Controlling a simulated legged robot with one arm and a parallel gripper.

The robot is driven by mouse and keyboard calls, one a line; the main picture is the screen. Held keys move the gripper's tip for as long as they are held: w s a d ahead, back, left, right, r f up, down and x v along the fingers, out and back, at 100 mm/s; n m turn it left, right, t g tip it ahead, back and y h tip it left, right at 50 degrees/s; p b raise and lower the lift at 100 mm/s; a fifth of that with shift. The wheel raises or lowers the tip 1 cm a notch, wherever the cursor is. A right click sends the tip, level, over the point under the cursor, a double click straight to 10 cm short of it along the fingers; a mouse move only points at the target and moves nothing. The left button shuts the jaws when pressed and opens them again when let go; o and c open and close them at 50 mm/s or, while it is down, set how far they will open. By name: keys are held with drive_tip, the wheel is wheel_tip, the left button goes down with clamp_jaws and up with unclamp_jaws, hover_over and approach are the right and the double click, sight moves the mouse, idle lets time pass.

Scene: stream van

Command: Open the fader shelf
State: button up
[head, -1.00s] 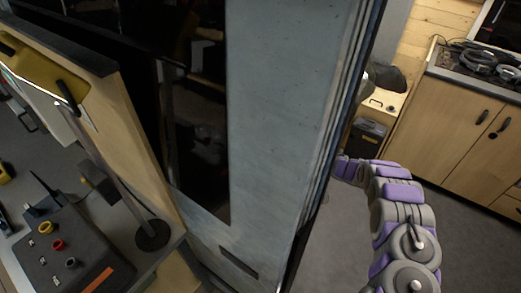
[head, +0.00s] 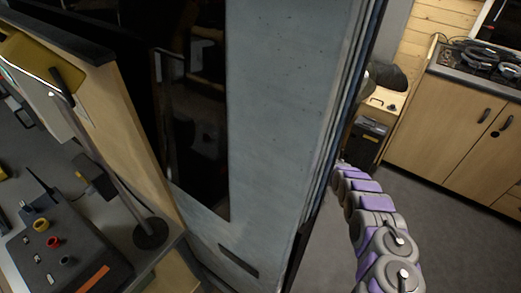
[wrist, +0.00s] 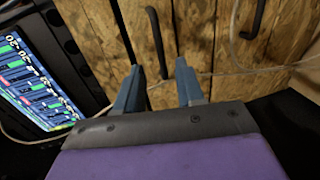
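My gripper (wrist: 159,66) shows in the wrist view with its two blue fingers spread apart. A wooden front (wrist: 200,35) of upright boards lies before it. A black bar handle (wrist: 156,35) on this front has its lower end in the gap between the fingertips as seen from the wrist; I cannot tell whether they touch. A second black handle (wrist: 253,22) is to the right. I cannot tell for sure which part is the fader shelf. In the head view my arm reaches behind the tall grey panel, which hides my gripper.
A tall grey panel (head: 280,120) fills the middle of the head view. A control box (head: 65,250) with knobs stands at lower left. A wooden cabinet (head: 450,125) is at right, with open floor before it. A lit screen (wrist: 32,85) and a thin cable (wrist: 232,40) are near my gripper.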

drive_tip(key=b+x, duration=0.2)
drive_tip(key=x, duration=0.4)
drive_tip(key=shift+w+a, duration=0.2)
drive_tip(key=shift+a, duration=0.05)
drive_tip(key=shift+f, duration=0.1)
drive_tip(key=shift+c, duration=0.2)
clamp_jaws()
